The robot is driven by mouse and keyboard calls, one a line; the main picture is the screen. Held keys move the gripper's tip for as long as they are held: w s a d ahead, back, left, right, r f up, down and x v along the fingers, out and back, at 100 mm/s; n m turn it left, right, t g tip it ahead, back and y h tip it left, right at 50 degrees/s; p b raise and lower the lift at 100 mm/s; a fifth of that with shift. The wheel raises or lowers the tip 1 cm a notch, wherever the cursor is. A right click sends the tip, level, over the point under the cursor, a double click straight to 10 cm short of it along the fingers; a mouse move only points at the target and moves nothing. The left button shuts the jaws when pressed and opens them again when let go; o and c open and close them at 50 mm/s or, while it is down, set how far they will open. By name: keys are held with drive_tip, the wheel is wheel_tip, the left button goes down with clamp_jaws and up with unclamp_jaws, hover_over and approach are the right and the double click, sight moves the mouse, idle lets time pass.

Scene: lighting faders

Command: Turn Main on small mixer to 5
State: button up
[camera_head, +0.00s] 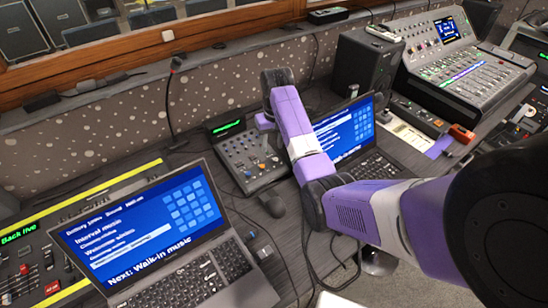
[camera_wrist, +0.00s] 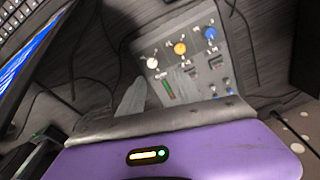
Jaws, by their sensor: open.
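The small mixer (camera_head: 237,160) is a grey box with a green-lit display and rows of small knobs, between the two laptops in the head view. The wrist view shows part of its panel (camera_wrist: 197,60), with a white knob (camera_wrist: 152,63), an orange knob (camera_wrist: 180,48) and a blue knob (camera_wrist: 210,33). Labels and pointer marks are too small to read, so I cannot tell which is Main. My gripper (camera_wrist: 155,92) is open, its grey fingers over the panel's near part, apart from those coloured knobs. In the head view my arm hides the mixer's right side.
A front laptop (camera_head: 145,235) and a rear laptop (camera_head: 345,133) flank the mixer. A dark mouse (camera_head: 272,203) lies in front of it. A black speaker (camera_head: 362,65) and a large mixing console (camera_head: 465,70) stand to the right. Cables cross the desk.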

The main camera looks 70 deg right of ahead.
sight(276, 159)
drive_tip(key=shift+s+d+r+y, duration=0.25)
drive_tip(key=shift+s+r+y, duration=0.05)
drive_tip(key=shift+s+r, duration=0.4)
drive_tip(key=shift+g, duration=0.3)
drive_tip(key=shift+w+a+f, duration=0.1)
drive_tip(key=shift+f, duration=3.75)
clamp_jaws()
